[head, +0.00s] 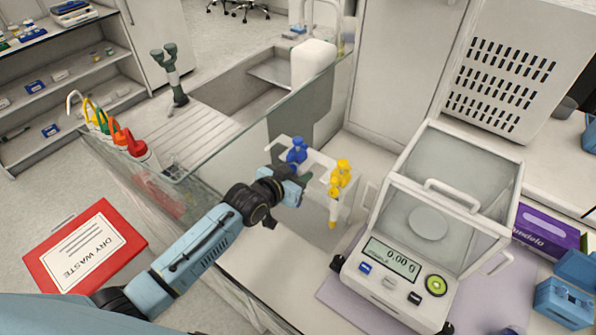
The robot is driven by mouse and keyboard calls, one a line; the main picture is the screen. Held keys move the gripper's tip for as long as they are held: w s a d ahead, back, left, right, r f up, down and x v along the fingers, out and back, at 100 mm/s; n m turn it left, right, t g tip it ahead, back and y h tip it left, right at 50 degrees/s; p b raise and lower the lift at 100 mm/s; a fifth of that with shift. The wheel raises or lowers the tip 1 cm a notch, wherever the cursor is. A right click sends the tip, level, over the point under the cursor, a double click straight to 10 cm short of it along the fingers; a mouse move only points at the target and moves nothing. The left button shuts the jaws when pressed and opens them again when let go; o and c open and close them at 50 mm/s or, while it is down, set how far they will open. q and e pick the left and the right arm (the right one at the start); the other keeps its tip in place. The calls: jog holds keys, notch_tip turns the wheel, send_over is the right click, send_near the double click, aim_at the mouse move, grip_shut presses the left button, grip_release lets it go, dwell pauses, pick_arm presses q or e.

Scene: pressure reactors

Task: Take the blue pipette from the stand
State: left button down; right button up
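The blue pipette (297,150) hangs upright at the back left of a clear-white stand (322,158) on the bench; its lower part is hidden behind my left arm and the stand. A yellow pipette (340,178) hangs at the stand's right side, its yellow tip pointing down. My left gripper (304,182) is at the front of the stand, just below and beside the blue pipette's head. Its fingers are small and partly hidden, and I cannot tell whether they touch the pipette. My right gripper is not in view.
A balance with a glass draft shield (440,205) stands right of the stand. A glass panel (235,150) rises behind my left arm, with a sink (235,85) beyond it. Wash bottles (120,137) stand at left. Blue boxes (565,302) sit at the right edge.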

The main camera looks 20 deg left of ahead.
pick_arm(q)
jog(key=shift+r, duration=0.1)
jog(key=shift+r, duration=0.45)
jog(key=shift+s+a+r, duration=0.1)
jog(key=shift+s+r, duration=0.05)
jog(key=shift+s, duration=0.1)
jog(key=s+a, duration=0.3)
jog(key=s, duration=0.5)
jog(key=s+a+b, duration=0.1)
jog(key=s+a, duration=0.2)
jog(key=s, duration=0.5)
jog(key=shift+s, duration=0.2)
jog(key=shift+r, duration=0.1)
